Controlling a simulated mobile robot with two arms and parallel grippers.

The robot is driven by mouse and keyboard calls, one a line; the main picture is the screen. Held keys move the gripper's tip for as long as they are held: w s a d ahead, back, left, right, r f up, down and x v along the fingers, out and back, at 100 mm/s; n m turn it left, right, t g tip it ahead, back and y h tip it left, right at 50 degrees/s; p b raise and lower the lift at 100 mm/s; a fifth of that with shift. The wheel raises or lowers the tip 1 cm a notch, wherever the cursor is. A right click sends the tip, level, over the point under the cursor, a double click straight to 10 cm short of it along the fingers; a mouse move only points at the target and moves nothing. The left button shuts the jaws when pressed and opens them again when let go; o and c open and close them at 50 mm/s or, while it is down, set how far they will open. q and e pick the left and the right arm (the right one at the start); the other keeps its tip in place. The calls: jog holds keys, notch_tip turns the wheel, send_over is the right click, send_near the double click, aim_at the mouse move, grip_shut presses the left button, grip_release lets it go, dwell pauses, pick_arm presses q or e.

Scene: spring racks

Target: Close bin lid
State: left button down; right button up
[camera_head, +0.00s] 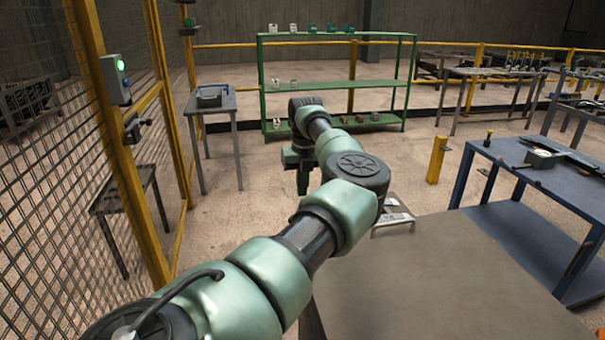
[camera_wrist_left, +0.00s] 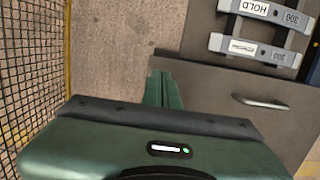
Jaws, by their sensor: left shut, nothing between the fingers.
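My left gripper (camera_head: 303,182) hangs at the far end of my left arm, partly hidden by the arm, left of the grey-brown table-like surface. In the left wrist view its green fingers (camera_wrist_left: 163,90) are together with nothing between them. Right of them is a flat grey-brown panel (camera_wrist_left: 215,100) with a silver bar handle (camera_wrist_left: 260,102). The fingers overlap its left edge in the picture; I cannot tell whether they touch. Two grey labelled pieces (camera_wrist_left: 262,10), one reading HOLD, lie above the handle. I cannot tell which part is the bin lid. My right gripper is out of view.
A yellow-framed mesh fence (camera_head: 60,150) runs along the left. A green shelf rack (camera_head: 335,82) stands behind, with a small grey table (camera_head: 222,103) to its left. A blue workbench (camera_head: 560,180) and yellow post (camera_head: 437,160) are at right. The floor between is open.

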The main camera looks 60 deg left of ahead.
pick_arm(q)
jog(key=shift+w+a+f, duration=0.1)
jog(key=shift+a+f, duration=0.1)
jog(key=shift+f, duration=0.6)
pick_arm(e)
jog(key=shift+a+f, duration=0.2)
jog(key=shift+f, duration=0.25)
